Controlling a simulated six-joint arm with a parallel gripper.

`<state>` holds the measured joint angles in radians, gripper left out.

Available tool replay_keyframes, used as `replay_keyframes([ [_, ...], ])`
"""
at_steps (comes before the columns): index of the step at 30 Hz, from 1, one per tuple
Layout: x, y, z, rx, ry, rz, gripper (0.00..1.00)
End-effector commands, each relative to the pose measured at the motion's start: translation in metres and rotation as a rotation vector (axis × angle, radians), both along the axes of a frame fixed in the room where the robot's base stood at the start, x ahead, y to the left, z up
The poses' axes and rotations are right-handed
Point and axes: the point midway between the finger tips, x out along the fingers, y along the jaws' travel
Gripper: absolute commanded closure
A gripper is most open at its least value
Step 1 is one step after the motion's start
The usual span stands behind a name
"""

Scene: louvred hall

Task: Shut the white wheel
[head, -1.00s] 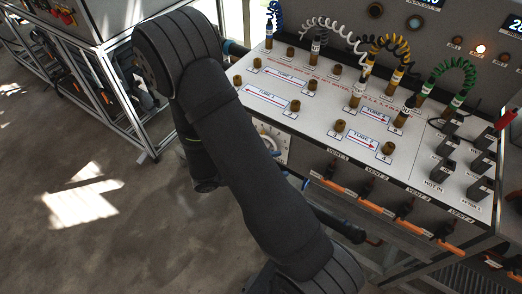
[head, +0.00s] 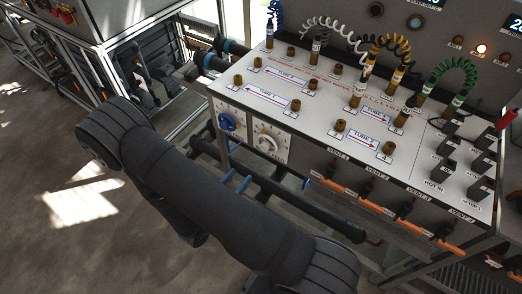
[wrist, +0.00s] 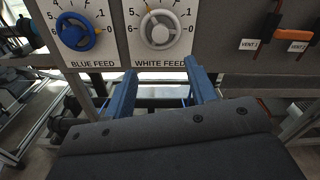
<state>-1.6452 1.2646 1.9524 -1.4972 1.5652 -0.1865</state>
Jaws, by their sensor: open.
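The white wheel (wrist: 160,29) sits on a square white dial plate lettered "WHITE FEED" at the top of the wrist view. Its dial runs from 0 at the lower right to 6 at the lower left. In the head view the white wheel (head: 268,143) is on the panel's front face and is clear of my arm. My gripper (wrist: 160,82) is open and empty, its two blue fingers reaching towards the panel below the wheel. The fingers do not touch the wheel. The arm hides most of the gripper in the head view.
The blue wheel (wrist: 76,32), on its "BLUE FEED" plate, is close on the left. Orange-handled vent valves (wrist: 293,35) are to the right. Dark pipes (head: 290,195) run below the panel. Brass fittings and coiled hoses stand on the panel top.

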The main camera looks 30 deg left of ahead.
Motion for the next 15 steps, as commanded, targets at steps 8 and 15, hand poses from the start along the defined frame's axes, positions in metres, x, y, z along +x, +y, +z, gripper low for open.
replay_keyframes([
  [8,0.042,-0.001,0.0,0.0,0.0,-0.005,0.48],
  [15,0.077,-0.001,0.0,0.0,0.0,-0.005,0.48],
])
